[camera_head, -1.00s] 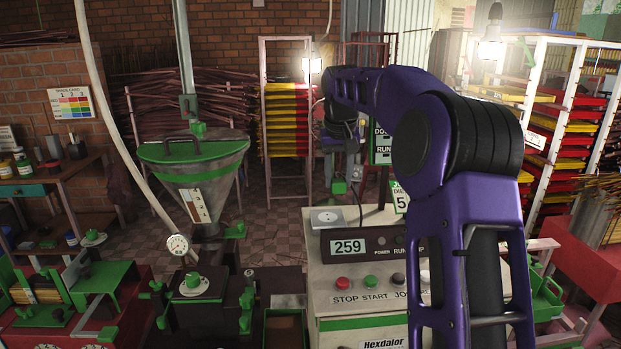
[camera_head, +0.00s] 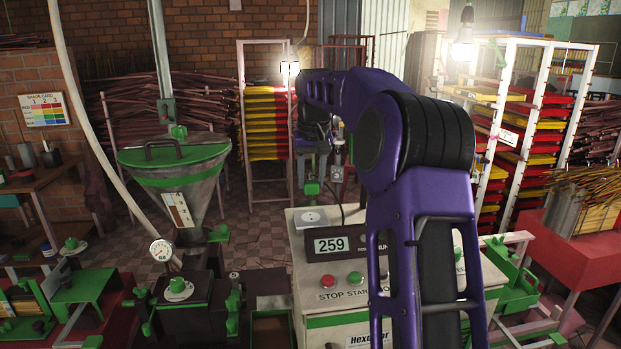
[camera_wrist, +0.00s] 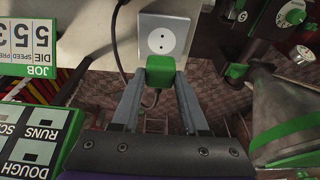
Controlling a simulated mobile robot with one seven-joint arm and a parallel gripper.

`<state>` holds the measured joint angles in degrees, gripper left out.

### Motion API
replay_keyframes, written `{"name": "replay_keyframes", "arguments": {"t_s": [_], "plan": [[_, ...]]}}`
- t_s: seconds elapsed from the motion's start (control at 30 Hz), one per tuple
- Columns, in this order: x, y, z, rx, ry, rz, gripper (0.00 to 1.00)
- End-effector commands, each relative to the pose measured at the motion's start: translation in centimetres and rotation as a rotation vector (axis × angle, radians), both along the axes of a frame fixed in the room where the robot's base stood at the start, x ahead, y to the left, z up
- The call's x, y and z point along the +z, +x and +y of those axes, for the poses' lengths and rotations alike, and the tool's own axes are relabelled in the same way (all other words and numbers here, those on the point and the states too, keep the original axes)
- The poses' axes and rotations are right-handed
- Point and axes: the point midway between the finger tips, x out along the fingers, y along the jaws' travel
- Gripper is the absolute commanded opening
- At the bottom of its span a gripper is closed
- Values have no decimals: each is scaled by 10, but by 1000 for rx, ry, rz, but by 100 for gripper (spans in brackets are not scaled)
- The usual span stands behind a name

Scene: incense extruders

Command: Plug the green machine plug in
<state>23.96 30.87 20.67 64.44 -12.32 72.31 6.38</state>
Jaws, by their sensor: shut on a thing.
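The green plug (camera_wrist: 161,70) is in my gripper (camera_wrist: 160,78), whose two grey fingers are shut on its sides. In the head view the green plug (camera_head: 312,188) is above and a little behind the socket, with my gripper (camera_head: 313,174) pointing down over it. The light square socket plate (camera_head: 311,217) with a round two-hole outlet sits on top of the pale machine cabinet (camera_head: 318,282). In the wrist view the socket (camera_wrist: 163,36) shows just beyond the plug, its holes uncovered. The plug's prongs are hidden. A black cord (camera_wrist: 117,40) runs left of the socket.
A 259 display panel (camera_head: 331,245) stands on the cabinet in front of the socket. A green-rimmed metal hopper (camera_head: 180,180) stands to the left. A JOB sign (camera_wrist: 32,48) and a DOUGH/RUNS sign (camera_wrist: 25,150) are close left in the wrist view.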

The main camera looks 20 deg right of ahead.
Motion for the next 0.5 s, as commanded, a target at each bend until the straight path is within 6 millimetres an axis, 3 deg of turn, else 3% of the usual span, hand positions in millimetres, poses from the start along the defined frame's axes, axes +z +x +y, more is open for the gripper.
{"name": "replay_keyframes", "arguments": {"t_s": [0.5], "plan": [[-41, 0, 0, 0, 0, 0, 0]]}}
